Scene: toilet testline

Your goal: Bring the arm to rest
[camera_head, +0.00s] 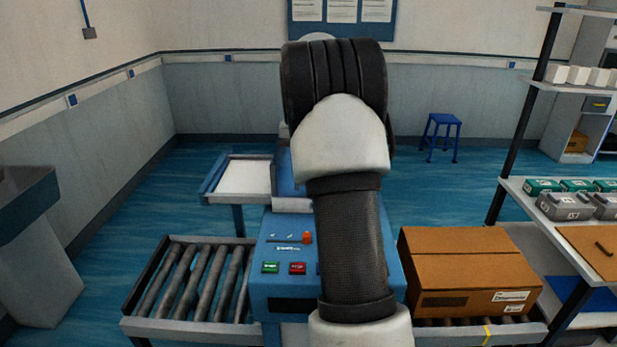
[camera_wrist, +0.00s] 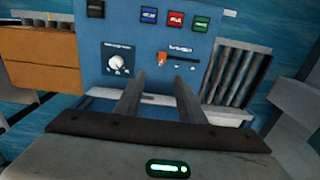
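My arm (camera_head: 345,230) reaches up and forward through the middle of the head view, in front of a blue control machine (camera_head: 268,250). My gripper is hidden in the head view. In the wrist view my gripper (camera_wrist: 159,78) shows two dark fingers with a clear gap between them and nothing held. They point at the front of the machine, which also shows in the wrist view (camera_wrist: 140,25), with its orange-handled slider (camera_wrist: 163,57), knob (camera_wrist: 117,62) and coloured buttons. I cannot tell how far the fingertips are from the panel.
A roller conveyor (camera_head: 190,280) lies left of the machine. A cardboard box (camera_head: 468,270) sits on rollers at the right. A shelf (camera_head: 545,190) with small boxes stands at the far right. A blue stool (camera_head: 440,133) stands behind on open floor.

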